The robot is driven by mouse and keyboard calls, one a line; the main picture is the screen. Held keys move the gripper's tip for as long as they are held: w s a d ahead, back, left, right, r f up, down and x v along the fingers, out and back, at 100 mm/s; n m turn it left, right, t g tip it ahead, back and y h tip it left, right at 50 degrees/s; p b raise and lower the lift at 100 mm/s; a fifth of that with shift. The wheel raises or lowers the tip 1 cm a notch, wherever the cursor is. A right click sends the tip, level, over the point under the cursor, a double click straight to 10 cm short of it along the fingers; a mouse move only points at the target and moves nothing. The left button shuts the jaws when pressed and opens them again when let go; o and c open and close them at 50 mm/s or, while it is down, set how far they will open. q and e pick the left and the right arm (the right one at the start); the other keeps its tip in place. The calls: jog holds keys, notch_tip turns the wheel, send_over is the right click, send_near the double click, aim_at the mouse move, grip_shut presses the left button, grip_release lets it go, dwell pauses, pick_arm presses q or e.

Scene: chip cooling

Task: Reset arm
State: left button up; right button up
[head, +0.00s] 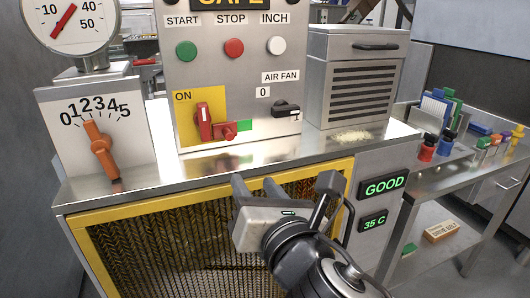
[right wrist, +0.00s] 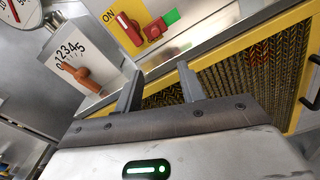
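My right gripper (head: 256,188) is in front of the machine's yellow-framed mesh panel (head: 130,270), just below the metal counter edge. In the right wrist view its two fingers (right wrist: 160,90) stand apart with nothing between them. The fingers point toward the machine front and look clear of the red switch. My left gripper is not in the head view. The control box (head: 210,90) carries a red lever (head: 204,122) on a yellow ON plate, and a black air fan knob (head: 287,107). An orange handle (head: 101,150) sits on the numbered dial box at left.
Green displays (head: 384,186) reading GOOD and 35 C are right of my gripper. A vented metal box (head: 365,75) stands on the counter (head: 240,150) with pale crumbs before it. A side table (head: 470,155) at right holds colored items. A brown box (head: 440,231) lies on its lower shelf.

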jog(key=d+f+m+g+h, duration=0.1)
jog(key=d+f+m+g, duration=0.15)
jog(key=f+m, duration=0.6)
jog(key=d+f+m+g, duration=0.1)
jog(key=d+f+m, duration=0.2)
jog(key=f+m, duration=0.6)
jog(key=s+d+f+m+g+h, duration=0.1)
jog(key=s+d+f+m+h, duration=0.1)
jog(key=s+d+f+m, duration=0.5)
jog(key=s+d+f+m+g+h, duration=0.1)
jog(key=s+d+f+m, duration=0.6)
jog(key=f+m, duration=0.3)
notch_tip(320, 180, down, 3)
jog(key=shift+s+f+h, duration=0.1)
jog(key=shift+s+h, duration=0.25)
jog(key=shift+h, duration=0.05)
